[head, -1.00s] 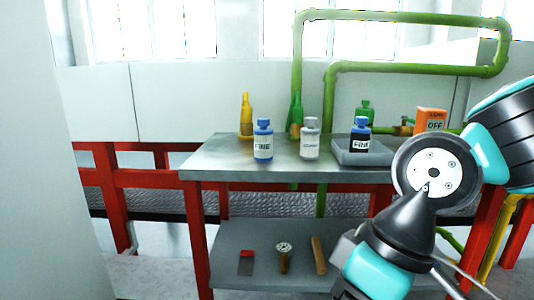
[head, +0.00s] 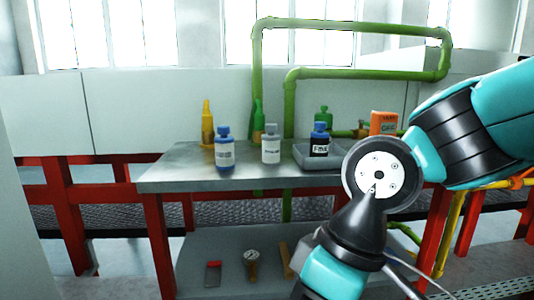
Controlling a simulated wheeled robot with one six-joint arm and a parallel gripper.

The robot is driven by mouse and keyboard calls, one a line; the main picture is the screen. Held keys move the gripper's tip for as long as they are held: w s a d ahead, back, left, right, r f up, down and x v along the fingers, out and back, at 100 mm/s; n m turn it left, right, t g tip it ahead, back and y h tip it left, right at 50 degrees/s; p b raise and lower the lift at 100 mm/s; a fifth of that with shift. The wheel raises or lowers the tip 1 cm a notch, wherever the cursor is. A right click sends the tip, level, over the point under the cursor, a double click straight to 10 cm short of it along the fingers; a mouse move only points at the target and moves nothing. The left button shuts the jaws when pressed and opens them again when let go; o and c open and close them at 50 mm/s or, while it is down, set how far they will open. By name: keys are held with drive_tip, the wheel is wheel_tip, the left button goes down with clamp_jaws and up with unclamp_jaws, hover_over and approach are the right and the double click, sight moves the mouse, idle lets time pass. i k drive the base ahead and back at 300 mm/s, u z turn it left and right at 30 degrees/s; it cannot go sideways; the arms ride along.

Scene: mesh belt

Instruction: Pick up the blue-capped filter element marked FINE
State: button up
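Two blue-capped filter elements stand upright on the metal table (head: 165,176). The left one (head: 224,152) has a pale body and a white label, too blurred to read now; a second ago it looked like FINE. The right one (head: 320,142) stands in a shallow grey tray (head: 305,160) and has a dark band with white lettering that looks like FINE. My teal and black arm crosses the right side, in front of the table's right end. My gripper is not in view.
A yellow bottle (head: 207,124), a green bottle (head: 257,122) and another green bottle (head: 323,115) stand behind. An orange box (head: 383,123) is at right. Green pipes (head: 350,29) rise behind. The lower shelf (head: 215,245) holds a red-and-grey tool, a gauge and a wooden handle.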

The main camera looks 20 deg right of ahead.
sight(225, 145)
drive_tip(key=k, duration=0.5)
drive_tip(key=z, duration=1.55)
drive_tip(key=i, duration=1.25)
drive_tip(key=u, duration=2.85)
drive_tip(key=i, duration=0.5)
drive_tip(key=z, duration=0.05)
